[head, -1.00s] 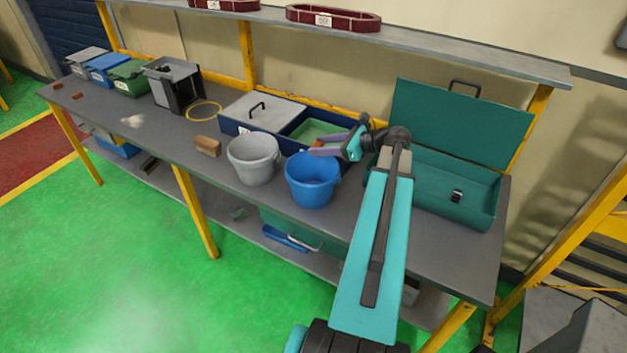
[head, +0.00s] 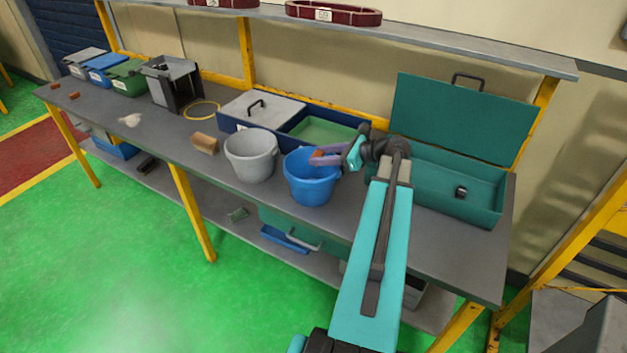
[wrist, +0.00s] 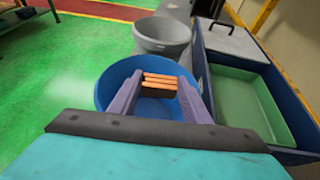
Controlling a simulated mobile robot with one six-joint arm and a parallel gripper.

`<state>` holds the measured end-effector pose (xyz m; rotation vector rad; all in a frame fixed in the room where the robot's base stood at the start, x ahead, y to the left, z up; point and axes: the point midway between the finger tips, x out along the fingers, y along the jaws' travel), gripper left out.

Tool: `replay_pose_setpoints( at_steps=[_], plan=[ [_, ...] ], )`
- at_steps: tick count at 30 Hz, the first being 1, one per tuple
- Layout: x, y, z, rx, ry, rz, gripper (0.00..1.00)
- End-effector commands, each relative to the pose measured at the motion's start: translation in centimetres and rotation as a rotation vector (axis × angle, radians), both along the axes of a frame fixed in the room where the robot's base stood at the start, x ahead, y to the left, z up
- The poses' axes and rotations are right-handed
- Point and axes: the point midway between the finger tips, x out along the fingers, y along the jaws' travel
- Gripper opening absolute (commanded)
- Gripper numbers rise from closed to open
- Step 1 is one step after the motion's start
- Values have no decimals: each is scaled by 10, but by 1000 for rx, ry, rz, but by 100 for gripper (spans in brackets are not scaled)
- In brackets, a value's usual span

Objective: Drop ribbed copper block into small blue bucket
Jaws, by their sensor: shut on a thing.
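The ribbed copper block (wrist: 159,82) is orange-brown with ridges and sits between my gripper's two purple fingers in the wrist view. My gripper (head: 321,158) is shut on it, at the mouth of the small blue bucket (head: 311,189) in the head view. The blue bucket also shows in the wrist view (wrist: 112,88), its open mouth behind and around the block. The block (head: 317,153) looks small in the head view. I cannot tell its exact height relative to the rim. The bucket's floor is partly hidden by the block and fingers.
A grey bucket (head: 251,158) stands left of the blue one. Behind is a blue box (head: 232,125) with a green compartment (head: 322,132). An open teal toolbox (head: 483,207) is to the right. A brown block (head: 205,143) lies left of the grey bucket.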

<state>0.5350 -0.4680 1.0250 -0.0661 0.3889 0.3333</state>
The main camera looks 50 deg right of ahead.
Motion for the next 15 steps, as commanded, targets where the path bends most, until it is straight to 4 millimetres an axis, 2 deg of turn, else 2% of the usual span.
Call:
replay_pose_setpoints(
  at_steps=[10,11,14,15],
  plan=[
    [0,0,0,0,-2,-1,12],
    [0,-1,0,0,-1,-1,48],
    [0,-1,0,0,-1,-1,65],
    [0,-1,-1,0,-1,-1,65]
  ],
)
